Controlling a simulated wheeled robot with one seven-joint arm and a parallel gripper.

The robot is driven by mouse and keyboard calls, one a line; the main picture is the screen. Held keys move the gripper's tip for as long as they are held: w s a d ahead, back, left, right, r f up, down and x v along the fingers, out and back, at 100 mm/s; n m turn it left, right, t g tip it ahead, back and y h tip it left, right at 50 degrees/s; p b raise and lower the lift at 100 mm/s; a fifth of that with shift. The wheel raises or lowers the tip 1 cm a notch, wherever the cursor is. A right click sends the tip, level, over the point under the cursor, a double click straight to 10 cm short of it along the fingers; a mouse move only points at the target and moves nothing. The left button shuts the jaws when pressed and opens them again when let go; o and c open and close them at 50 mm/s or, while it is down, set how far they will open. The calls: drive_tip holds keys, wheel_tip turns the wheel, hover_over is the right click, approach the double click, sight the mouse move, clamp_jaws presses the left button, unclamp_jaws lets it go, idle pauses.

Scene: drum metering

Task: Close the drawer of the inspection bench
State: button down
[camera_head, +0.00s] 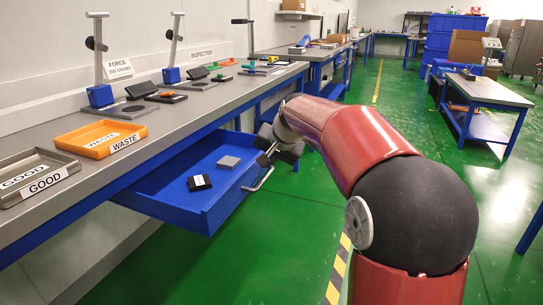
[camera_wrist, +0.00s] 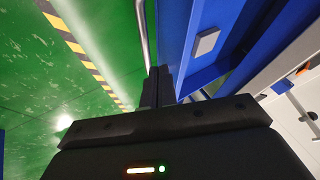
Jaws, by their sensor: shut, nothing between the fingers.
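The blue drawer (camera_head: 186,208) of the inspection bench (camera_head: 220,110) stands pulled out below the bench top. A black block (camera_head: 199,182) and a grey block (camera_head: 229,162) lie in it. A metal bar handle (camera_head: 259,180) is on its front. My gripper (camera_head: 266,158) is at the far end of the drawer front, near the handle. In the wrist view my gripper (camera_wrist: 157,85) is shut and empty, with its fingertips close to the handle (camera_wrist: 142,30) and the blue drawer front (camera_wrist: 172,40). I cannot tell whether they touch. The grey block (camera_wrist: 206,43) also shows there.
On the bench top are a grey GOOD tray (camera_head: 62,168), an orange WASTE tray (camera_head: 92,131) and several upright gauges (camera_head: 98,94). The green floor (camera_head: 280,235) in front of the drawer is open. A separate table (camera_head: 488,90) stands at the right.

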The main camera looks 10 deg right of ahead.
sight(259, 176)
drive_tip(key=x, duration=0.5)
drive_tip(key=shift+w+f, duration=0.15)
drive_tip(key=shift+f, duration=0.05)
drive_tip(key=shift+a, duration=0.1)
